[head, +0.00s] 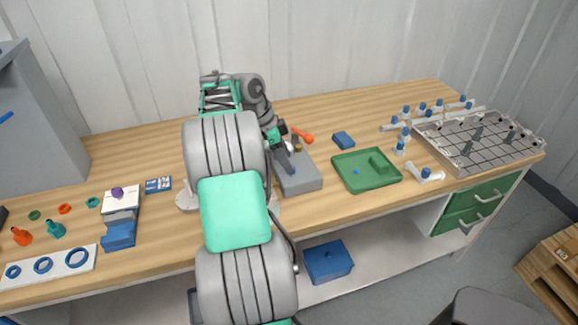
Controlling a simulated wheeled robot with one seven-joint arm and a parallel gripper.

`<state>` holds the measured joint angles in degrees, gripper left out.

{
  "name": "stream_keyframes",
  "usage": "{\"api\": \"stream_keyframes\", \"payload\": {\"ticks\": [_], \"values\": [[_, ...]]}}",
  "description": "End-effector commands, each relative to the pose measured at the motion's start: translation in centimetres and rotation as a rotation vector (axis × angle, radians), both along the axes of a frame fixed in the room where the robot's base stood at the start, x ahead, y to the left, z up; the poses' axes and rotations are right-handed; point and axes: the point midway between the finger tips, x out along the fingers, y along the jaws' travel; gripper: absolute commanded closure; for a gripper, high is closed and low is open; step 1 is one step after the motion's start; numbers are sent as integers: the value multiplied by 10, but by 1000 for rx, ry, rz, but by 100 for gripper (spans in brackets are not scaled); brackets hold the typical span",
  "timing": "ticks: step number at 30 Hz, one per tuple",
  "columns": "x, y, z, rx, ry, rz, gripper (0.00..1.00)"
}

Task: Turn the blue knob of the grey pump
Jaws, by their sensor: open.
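The grey pump (308,183) is a low grey box on the wooden bench, just right of my arm. The jaws are open. The blue knob cannot be made out clearly; the gripper covers much of the pump's top. I cannot tell whether the fingers touch the knob or stand around it.
An orange-tipped part (303,135) and a blue block (344,140) lie behind the pump. A green tray (367,181) stands to its right. Rings, small flasks and a blue-and-white device (120,220) are at left.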

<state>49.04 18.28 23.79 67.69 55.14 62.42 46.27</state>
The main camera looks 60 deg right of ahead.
Motion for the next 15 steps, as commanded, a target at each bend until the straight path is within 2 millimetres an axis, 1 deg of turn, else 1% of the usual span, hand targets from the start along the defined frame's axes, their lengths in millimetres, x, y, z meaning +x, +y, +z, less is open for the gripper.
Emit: {"api": "stream_keyframes", "payload": {"ticks": [1,6,14,15], "values": [[-4,-1,-11,2,0,-1,51],[-9,-6,-26,0,-1,2,51],[-9,-7,-28,-1,-2,3,51],[-9,-7,-28,-1,-2,3,55]]}}
